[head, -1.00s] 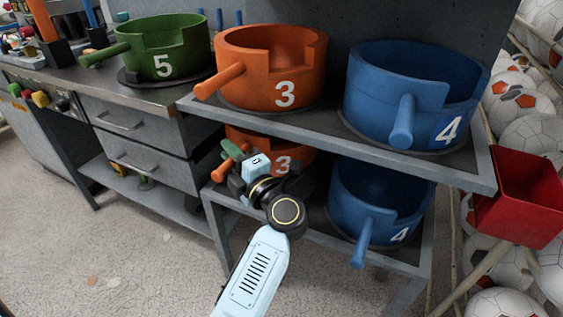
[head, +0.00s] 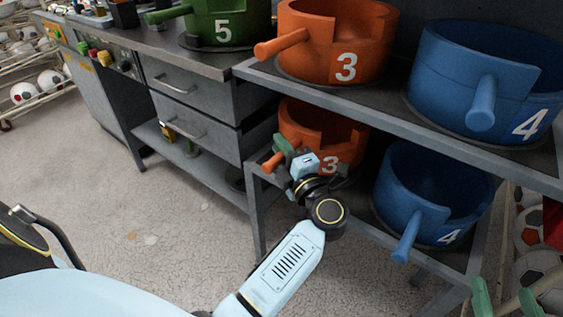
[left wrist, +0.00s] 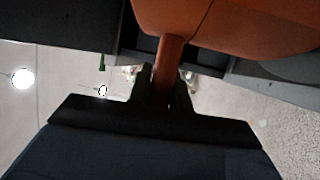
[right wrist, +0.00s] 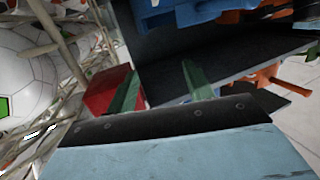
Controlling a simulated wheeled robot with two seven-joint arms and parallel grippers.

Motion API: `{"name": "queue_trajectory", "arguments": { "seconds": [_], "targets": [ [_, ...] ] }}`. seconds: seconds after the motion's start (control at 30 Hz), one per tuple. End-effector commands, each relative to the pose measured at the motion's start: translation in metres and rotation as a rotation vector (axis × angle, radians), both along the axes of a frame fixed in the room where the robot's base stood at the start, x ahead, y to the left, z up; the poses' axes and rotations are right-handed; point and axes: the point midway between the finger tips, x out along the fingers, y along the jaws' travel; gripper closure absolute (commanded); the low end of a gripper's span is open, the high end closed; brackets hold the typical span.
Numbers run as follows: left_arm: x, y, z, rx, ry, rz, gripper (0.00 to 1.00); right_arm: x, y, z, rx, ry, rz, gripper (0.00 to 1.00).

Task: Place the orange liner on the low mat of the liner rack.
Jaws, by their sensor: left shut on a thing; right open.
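An orange liner marked 3 (head: 350,135) is on the low level of the grey liner rack (head: 410,113), at its left side. My left gripper (head: 281,150) is shut on its stub handle (head: 270,164). In the left wrist view the handle (left wrist: 168,62) runs between the fingers, with the liner's body (left wrist: 235,25) above. The low mat under this liner is hidden, so I cannot tell whether the liner rests on it. My right gripper (head: 506,299) is open and empty at the lower right; it also shows in the right wrist view (right wrist: 160,85).
Another orange liner marked 3 (head: 300,45) and a blue liner (head: 455,85) stand on the upper shelf. A second blue liner (head: 395,205) is low, right of the held one. A green liner (head: 228,12) is on the workbench (head: 160,42). A red bin (right wrist: 100,95) is near my right gripper.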

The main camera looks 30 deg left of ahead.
Motion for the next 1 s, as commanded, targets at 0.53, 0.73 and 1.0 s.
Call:
{"name": "queue_trajectory", "arguments": {
  "seconds": [0.53, 0.73, 1.0],
  "targets": [
    [0.000, 0.000, -0.035, 0.001, -0.007, 0.000, 1.00, -0.009, 0.011, 0.074, 0.140, -0.447, 0.031, 0.48],
    [0.000, 0.000, -0.035, 0.000, -0.008, 0.000, 1.00, -0.010, 0.011, 0.076, 0.143, -0.455, 0.030, 0.48],
    [0.000, 0.000, -0.040, 0.000, 0.001, 0.001, 0.79, -0.012, 0.011, 0.079, 0.150, -0.481, 0.031, 0.48]
  ]
}}
